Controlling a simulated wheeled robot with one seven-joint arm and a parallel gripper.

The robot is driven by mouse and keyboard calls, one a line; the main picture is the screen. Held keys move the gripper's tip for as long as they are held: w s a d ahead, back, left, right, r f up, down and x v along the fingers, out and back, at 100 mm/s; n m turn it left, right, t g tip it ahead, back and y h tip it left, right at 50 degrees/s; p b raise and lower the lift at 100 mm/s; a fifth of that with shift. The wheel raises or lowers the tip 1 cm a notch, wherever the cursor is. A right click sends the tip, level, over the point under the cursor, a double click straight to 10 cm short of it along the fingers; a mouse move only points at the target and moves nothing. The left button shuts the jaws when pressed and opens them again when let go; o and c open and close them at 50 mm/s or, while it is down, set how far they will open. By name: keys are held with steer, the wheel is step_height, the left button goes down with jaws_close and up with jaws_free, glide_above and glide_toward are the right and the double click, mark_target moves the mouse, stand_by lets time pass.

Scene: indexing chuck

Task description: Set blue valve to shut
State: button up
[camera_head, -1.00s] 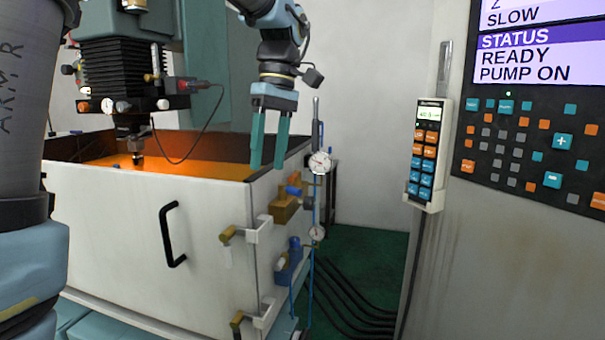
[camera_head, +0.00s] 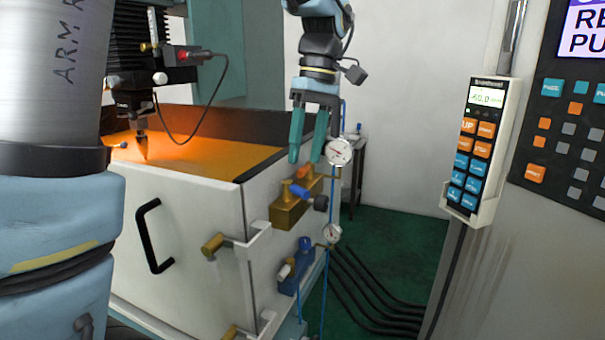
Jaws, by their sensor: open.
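A blue valve block (camera_head: 296,268) with a blue knob on top and a small pale handle is on the right side of the white tank, low down. I cannot tell the setting of either valve. My gripper (camera_head: 305,158) points down with its two teal fingers apart and nothing between them. In the picture it is just above the brass valve and well above the blue block. It seems to touch neither.
Two round gauges, the upper (camera_head: 339,152) near my fingertips and the lower (camera_head: 332,233), stand beside the valves with thin blue lines. Brass-ended brackets (camera_head: 213,243) stick out at the tank corner. A pendant (camera_head: 474,150) hangs at right. Black hoses cross the green floor.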

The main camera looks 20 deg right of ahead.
steer(key=shift+s+a+f+p, duration=0.1)
steer(key=shift+a+f+p, duration=0.15)
steer(key=shift+f, duration=0.75)
steer(key=shift+s+a+f+p, duration=0.1)
steer(key=shift+a+f+p, duration=0.1)
steer(key=shift+f, duration=0.75)
steer(key=shift+s+a+f+p, duration=0.15)
steer(key=shift+f+p, duration=0.1)
steer(key=shift+f, duration=0.75)
steer(key=shift+w, duration=0.1)
jaws_close()
